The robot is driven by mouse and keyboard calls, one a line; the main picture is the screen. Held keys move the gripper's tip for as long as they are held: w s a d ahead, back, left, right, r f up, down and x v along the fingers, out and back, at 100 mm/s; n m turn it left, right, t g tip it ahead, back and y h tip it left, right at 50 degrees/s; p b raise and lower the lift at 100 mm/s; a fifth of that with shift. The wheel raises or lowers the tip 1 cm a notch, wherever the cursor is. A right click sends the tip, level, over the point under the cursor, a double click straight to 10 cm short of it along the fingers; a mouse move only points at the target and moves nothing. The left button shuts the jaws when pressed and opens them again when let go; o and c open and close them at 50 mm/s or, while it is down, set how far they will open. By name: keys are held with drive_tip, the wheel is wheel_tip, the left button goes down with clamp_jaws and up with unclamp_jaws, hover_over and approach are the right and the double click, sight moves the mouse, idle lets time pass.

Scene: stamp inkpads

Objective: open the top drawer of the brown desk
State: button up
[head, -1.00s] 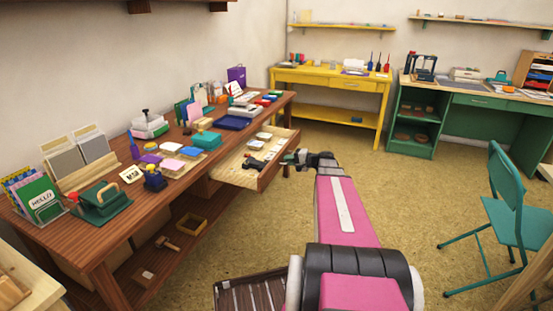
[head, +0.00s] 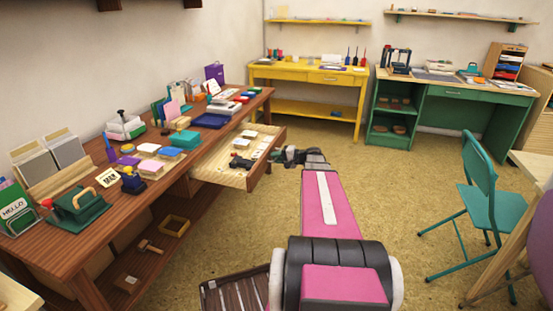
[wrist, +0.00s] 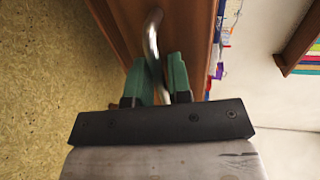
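The brown desk (head: 75,232) runs along the left wall in the head view. Its top drawer (head: 218,182) is pulled out, and its light wood inside shows with small items lying in it. My gripper (head: 277,157) is at the drawer's front in the head view. In the wrist view a curved metal handle (wrist: 153,35) on the brown drawer front (wrist: 182,22) runs down between the two green fingers of my gripper (wrist: 160,78). The fingers are close around the handle, one on each side.
The desk top holds inkpads, stamps and a teal box (head: 185,139). A yellow table (head: 310,76) and a green desk (head: 450,92) stand at the back. A teal chair (head: 482,190) is at the right. The floor (head: 400,190) between is clear.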

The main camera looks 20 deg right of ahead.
drive_tip(key=v, duration=1.1)
drive_tip(key=shift+f, duration=0.1)
